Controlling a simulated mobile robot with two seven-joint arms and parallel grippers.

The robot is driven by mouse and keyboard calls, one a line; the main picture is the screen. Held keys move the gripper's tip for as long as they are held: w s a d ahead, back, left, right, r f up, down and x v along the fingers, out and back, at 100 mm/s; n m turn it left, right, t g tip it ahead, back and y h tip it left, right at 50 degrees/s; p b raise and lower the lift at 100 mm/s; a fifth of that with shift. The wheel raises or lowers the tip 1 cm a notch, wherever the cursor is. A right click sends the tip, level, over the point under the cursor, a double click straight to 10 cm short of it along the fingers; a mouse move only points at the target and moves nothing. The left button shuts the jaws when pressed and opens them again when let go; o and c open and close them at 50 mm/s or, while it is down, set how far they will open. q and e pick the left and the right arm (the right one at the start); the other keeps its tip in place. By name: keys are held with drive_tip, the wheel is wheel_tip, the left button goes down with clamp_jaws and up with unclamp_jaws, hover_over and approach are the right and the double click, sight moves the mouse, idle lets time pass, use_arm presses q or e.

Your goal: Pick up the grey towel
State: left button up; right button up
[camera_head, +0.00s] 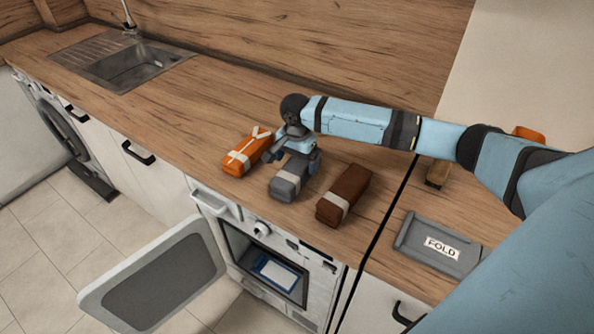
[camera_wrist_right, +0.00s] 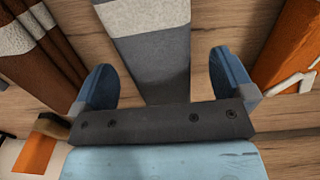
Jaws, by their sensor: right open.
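The grey towel (camera_head: 286,187) is a folded grey bundle with a pale band, lying on the wooden counter between an orange bundle and a brown one. In the right wrist view the grey towel (camera_wrist_right: 155,62) runs between the two blue fingers, with a gap on each side. My right gripper (camera_head: 297,163) is over the towel's far end, pointing down. In the wrist view the right gripper (camera_wrist_right: 165,85) is open and its fingers do not touch the towel. My left gripper is not in view.
The orange bundle (camera_head: 246,152) lies left of the towel and the brown bundle (camera_head: 343,194) lies right. A grey FOLD board (camera_head: 437,245) is on the right counter. Below, an appliance door (camera_head: 158,278) hangs open. A sink (camera_head: 128,64) is at the far left.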

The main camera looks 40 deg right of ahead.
sight(297, 164)
wheel_tip(297, 164, down, 4)
drive_tip(key=shift+s+r, duration=0.1)
drive_tip(key=shift+r, duration=0.15)
drive_tip(key=c, duration=1.1)
drive_tip(key=shift+r, duration=0.15)
